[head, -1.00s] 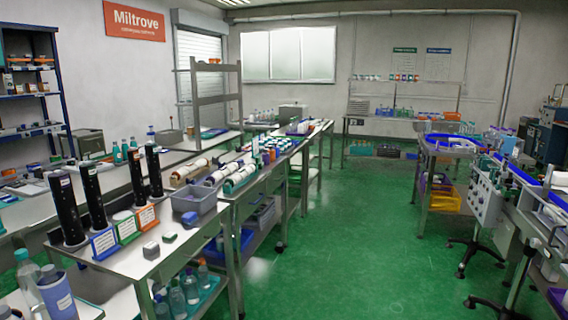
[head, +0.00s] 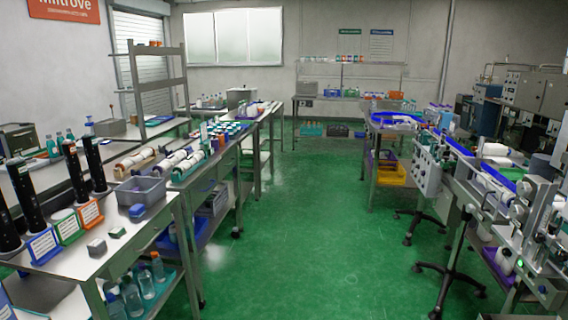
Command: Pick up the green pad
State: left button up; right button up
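The green pad (head: 117,232) is a small, dark green block lying on the near steel table (head: 138,243), close to its right edge. A small grey block (head: 96,247) sits just to its left and nearer to me. A blue pad (head: 137,210) lies a little behind it, in front of a grey bin (head: 140,190). Nothing covers the green pad. Neither of my grippers shows in the head view.
Black cylinders (head: 73,170) and upright cards (head: 90,213) stand left of the pad. Bottles (head: 147,283) stand on the lower shelf. The green floor (head: 285,230) is open between this table and the machine (head: 480,180) at right.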

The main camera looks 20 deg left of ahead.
aim_at(211, 150)
jog(key=i+j+u, duration=0.4)
jog(key=i, duration=0.4)
jog(key=i+u, duration=0.35)
jog(key=i, duration=0.5)
